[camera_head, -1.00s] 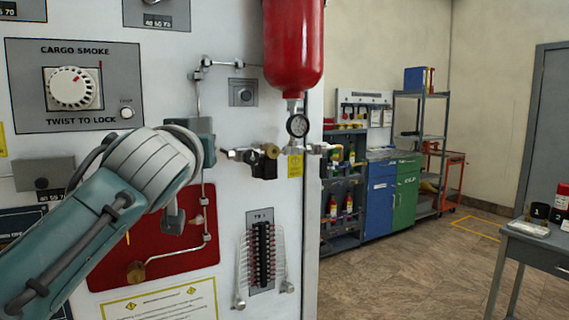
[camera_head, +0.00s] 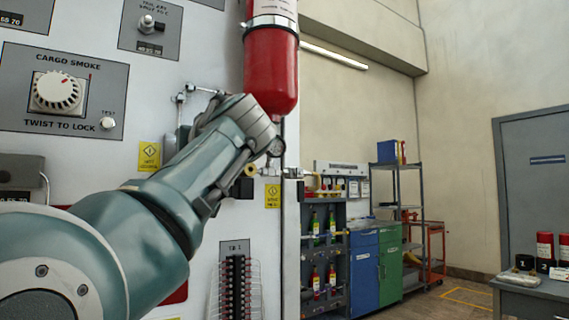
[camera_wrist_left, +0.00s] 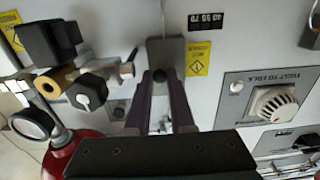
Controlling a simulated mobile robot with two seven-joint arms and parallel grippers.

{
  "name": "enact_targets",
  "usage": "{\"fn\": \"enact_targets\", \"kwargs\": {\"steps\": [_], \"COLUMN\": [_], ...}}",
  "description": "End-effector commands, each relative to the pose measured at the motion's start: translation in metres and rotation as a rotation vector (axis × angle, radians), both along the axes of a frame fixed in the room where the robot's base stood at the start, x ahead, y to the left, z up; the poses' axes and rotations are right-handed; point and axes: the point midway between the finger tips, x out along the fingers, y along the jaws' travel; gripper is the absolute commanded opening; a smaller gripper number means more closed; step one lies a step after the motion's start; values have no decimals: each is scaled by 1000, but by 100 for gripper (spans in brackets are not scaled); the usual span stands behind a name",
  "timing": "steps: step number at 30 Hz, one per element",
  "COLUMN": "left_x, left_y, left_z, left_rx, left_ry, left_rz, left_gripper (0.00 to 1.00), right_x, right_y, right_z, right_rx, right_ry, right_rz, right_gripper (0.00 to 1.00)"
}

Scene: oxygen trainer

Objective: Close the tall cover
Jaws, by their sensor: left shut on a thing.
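In the left wrist view my left gripper (camera_wrist_left: 165,77) has its two dark fingertips at a small grey block (camera_wrist_left: 166,52) on the white panel. The fingers are shut on a dark, rounded part of it. This looks like the tall cover, but its full shape and how far it stands open are hidden. In the head view my left arm (camera_head: 215,150) reaches up across the panel and hides the gripper. A grey edge (camera_head: 183,138) shows just left of the arm's end. My right gripper is in neither view.
The red bottle (camera_head: 270,75) hangs close to my wrist, with a gauge below it. A valve with a black knob (camera_wrist_left: 88,92) is near the fingers. The cargo smoke knob (camera_head: 57,92) is on the panel at left. Free floor lies to the right.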

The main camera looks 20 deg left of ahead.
Motion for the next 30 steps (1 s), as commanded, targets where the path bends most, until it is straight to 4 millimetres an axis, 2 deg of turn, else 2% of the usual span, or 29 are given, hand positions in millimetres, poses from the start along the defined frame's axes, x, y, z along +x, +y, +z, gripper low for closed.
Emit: {"fn": "enact_targets", "kwargs": {"steps": [7,8,15,24,30], "left_x": [0,0,0,-1,-19], "left_y": [0,0,0,-2,-25], "left_z": [-1,-1,-1,-1,-4], "left_rx": [-2,-2,-2,-1,-5], "left_ry": [2,2,1,0,-3], "left_rz": [-1,-1,-1,-2,-5], "left_gripper": [0,24,51,52,52], "right_x": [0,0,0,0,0], "right_y": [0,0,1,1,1], "right_z": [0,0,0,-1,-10], "right_rx": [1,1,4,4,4], "right_ry": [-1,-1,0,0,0], "right_rz": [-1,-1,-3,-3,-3], "right_gripper": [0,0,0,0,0]}}
